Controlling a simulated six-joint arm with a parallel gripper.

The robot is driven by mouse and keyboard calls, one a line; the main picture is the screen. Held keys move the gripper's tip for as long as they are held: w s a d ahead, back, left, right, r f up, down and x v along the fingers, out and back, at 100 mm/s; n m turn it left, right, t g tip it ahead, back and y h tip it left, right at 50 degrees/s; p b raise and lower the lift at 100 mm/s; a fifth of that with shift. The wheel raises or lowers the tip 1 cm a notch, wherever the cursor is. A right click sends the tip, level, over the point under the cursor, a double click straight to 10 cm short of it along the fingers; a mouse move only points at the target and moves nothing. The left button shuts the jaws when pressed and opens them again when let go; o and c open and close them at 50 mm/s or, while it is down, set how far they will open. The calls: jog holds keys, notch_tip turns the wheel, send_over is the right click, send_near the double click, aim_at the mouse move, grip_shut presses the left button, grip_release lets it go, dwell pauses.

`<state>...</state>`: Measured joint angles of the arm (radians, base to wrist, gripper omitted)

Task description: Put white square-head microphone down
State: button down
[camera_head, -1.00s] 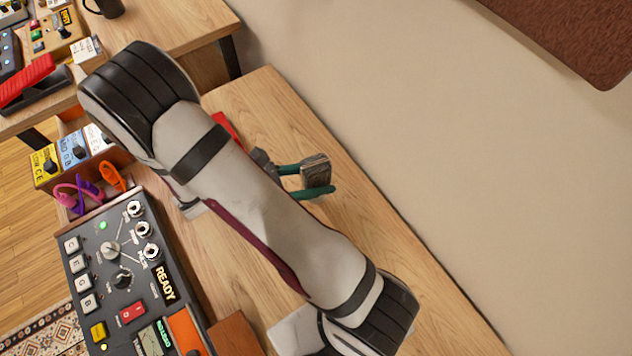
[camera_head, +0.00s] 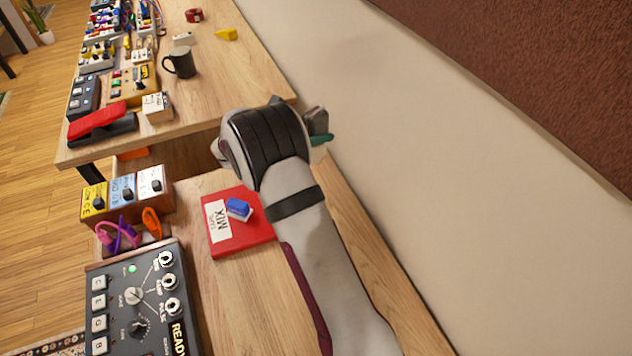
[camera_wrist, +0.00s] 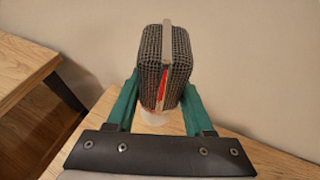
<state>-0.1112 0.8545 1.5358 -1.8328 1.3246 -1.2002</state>
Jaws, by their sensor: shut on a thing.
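The square-head microphone (camera_wrist: 162,60) has a dark mesh head with a light metal band, a red strip and a pale part below. It stands between the green fingers of my gripper (camera_wrist: 160,105) in the wrist view, and they are shut on it. In the head view the microphone (camera_head: 316,121) shows only in part beyond my wrist, with a green fingertip of my gripper (camera_head: 320,139) beside it. It is near the wall, over the gap or edge between the two wooden desks. My arm hides the rest of it.
The near desk (camera_head: 235,300) holds a red MIX box (camera_head: 240,243) with a blue-and-white piece on it, and a dark control unit (camera_head: 140,300). The far desk (camera_head: 240,70) holds a black mug (camera_head: 181,63) and pedals. Its right part has bare wood. The wall (camera_head: 400,150) is close on the right.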

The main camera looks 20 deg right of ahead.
jog(key=shift+w+d+f+n+t, duration=0.15)
jog(key=shift+w+d+f, duration=0.05)
jog(key=shift+w+f, duration=0.2)
jog(key=shift+w+d+f+n+t, duration=0.15)
jog(key=shift+w+f, duration=0.15)
jog(key=shift+w, duration=0.2)
notch_tip(320, 180, down, 8)
jog(key=shift+f, duration=0.1)
jog(key=shift+c, duration=1.4)
grip_release()
jog(key=shift+f, duration=0.1)
